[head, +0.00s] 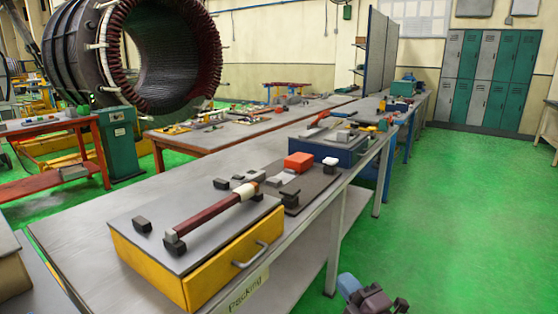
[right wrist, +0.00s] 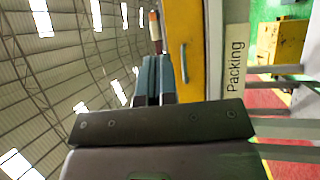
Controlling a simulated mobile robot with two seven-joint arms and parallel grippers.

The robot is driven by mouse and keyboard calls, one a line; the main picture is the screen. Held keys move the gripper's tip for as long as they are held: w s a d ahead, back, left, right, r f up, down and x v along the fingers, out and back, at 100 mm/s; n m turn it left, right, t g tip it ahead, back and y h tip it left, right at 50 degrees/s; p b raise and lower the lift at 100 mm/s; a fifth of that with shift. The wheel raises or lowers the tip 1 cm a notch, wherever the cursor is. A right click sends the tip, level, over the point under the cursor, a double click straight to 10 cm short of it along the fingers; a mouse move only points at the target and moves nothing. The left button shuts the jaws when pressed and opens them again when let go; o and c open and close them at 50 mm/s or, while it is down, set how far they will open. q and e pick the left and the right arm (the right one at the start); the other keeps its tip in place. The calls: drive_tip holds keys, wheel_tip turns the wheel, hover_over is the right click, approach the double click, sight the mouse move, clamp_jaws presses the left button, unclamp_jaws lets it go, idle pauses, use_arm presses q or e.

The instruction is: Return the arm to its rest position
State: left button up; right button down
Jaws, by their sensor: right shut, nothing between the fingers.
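My right gripper (head: 350,284) is low at the bottom edge of the head view, right of the workbench and apart from it. In the right wrist view its two blue-grey fingers (right wrist: 152,80) are together with nothing between them. A dark red bar with a white band (head: 222,208) rests on dark blocks on the grey top of a yellow drawer box (head: 207,282). Part of the bar (right wrist: 155,30) shows beyond the fingers in the right wrist view, apart from them. My left gripper is not in view.
The grey workbench (head: 75,217) carries a "Packing" label (head: 246,292) at its front edge. A red block (head: 299,162) and a blue box (head: 335,150) stand farther back. The large stator (head: 85,48) is at the back left. The green floor (head: 465,215) on the right is clear.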

drive_tip(key=s+d+f+m+g+h+p, duration=0.1)
drive_tip(key=s+d+f+m+g+h, duration=0.1)
drive_tip(key=s+m, duration=0.5)
drive_tip(key=s+d+f+m+g+h+p, duration=0.2)
drive_tip(key=s+d+f+m+h, duration=0.2)
drive_tip(key=s+f, duration=0.5)
drive_tip(key=s+d+f+m+g+h+p, duration=0.1)
drive_tip(key=s+d+f+m+g+h, duration=0.2)
drive_tip(key=s+d+f+m, duration=0.3)
drive_tip(key=s+m, duration=0.4)
drive_tip(key=s, duration=0.6)
drive_tip(key=shift+s+d+f, duration=0.15)
drive_tip(key=shift+s+d, duration=0.2)
drive_tip(key=shift+s, duration=0.05)
